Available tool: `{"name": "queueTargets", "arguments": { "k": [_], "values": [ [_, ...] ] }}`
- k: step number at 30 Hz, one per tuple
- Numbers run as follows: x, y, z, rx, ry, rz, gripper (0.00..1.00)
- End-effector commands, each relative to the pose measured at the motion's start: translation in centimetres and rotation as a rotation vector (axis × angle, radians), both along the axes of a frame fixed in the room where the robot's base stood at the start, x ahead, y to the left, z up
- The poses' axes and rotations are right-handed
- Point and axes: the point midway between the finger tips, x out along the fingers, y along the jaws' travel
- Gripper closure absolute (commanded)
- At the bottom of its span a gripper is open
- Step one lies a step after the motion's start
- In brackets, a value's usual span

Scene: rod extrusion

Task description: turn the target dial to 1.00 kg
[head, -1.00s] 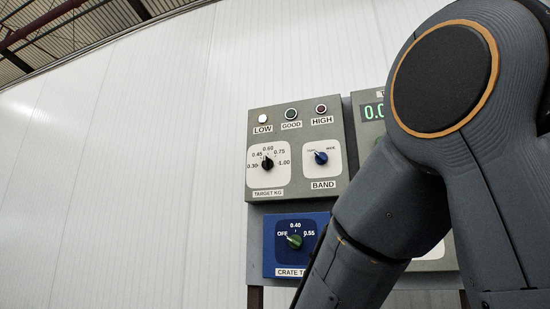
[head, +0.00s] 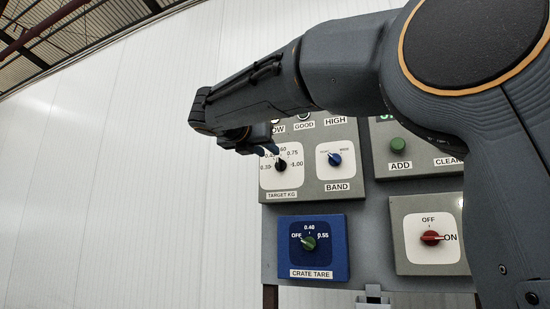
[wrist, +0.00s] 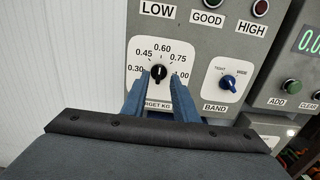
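The target dial (head: 281,164) is a black knob on a white plate marked 0.30 to 1.00, labelled TARGET KG. It also shows in the wrist view (wrist: 159,73), where its white pointer mark faces up, near 0.60. My gripper (head: 268,149) reaches in front of the dial's upper left in the head view and hides part of the scale. In the wrist view its two blue fingers (wrist: 159,80) are apart, their tips left and right of the knob with gaps. It is open and holds nothing. I cannot tell how far the tips are from the panel.
The blue band knob (head: 334,159) is close on the right. A blue crate tare box (head: 325,268) with a green knob sits below. A green ADD button (head: 398,145) and a red switch (head: 430,237) are farther right. The white wall at left is clear.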

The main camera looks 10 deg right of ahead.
Motion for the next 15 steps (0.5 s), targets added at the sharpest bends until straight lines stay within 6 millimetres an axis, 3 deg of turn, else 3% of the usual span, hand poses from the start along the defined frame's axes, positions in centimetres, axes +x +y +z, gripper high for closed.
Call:
{"name": "queueTargets", "arguments": {
  "k": [9,15],
  "values": [
    [3.9,-3.0,0.0,0.001,0.003,-0.003,0.73],
    [5.4,-4.1,-0.1,0.003,0.002,-0.002,0.73]
  ]
}}
